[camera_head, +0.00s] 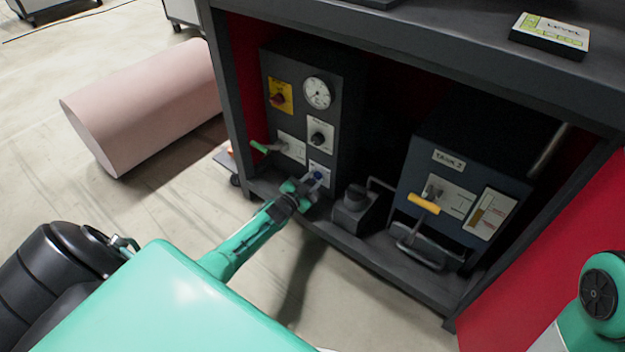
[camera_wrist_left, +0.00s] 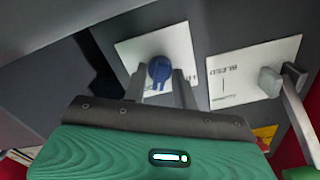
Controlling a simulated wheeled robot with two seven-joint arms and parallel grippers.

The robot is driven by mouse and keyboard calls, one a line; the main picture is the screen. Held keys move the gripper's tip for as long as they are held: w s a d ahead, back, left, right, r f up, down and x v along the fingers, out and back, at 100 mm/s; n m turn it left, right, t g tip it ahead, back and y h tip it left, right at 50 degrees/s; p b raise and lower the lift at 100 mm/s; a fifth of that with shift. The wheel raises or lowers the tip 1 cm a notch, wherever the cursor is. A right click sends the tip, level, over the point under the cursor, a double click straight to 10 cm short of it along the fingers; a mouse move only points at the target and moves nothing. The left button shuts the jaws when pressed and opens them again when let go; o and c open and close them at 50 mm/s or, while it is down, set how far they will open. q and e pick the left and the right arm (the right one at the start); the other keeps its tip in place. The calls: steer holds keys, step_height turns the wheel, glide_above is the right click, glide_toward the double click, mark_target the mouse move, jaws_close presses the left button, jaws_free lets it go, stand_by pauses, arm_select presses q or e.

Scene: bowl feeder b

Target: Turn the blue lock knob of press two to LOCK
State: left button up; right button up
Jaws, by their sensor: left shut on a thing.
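The blue lock knob (camera_head: 318,175) sits on a white plate low on the dark front of the left-hand unit under the bench. In the left wrist view the blue knob (camera_wrist_left: 160,70) stands between the two grey fingers of my left gripper (camera_wrist_left: 161,85). The left gripper (camera_head: 313,183) is shut on it. The white plate (camera_wrist_left: 127,50) shows behind the knob, but its lettering is mostly hidden by a finger, so I cannot read the knob's setting. My right gripper is out of view.
A BLEED plate (camera_wrist_left: 255,72) with a grey lever (camera_wrist_left: 270,82) lies close to the fingers. Above the knob are a black knob (camera_head: 318,138), a gauge (camera_head: 317,93) and a red knob on yellow (camera_head: 278,98). The TANK 2 unit (camera_head: 462,185) has a yellow handle (camera_head: 424,204).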

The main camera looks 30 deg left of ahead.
arm_select(q)
steer(key=shift+f+m, duration=0.1)
steer(key=shift+m, duration=1.8)
steer(key=o, duration=0.6)
steer(key=shift+o, duration=0.2)
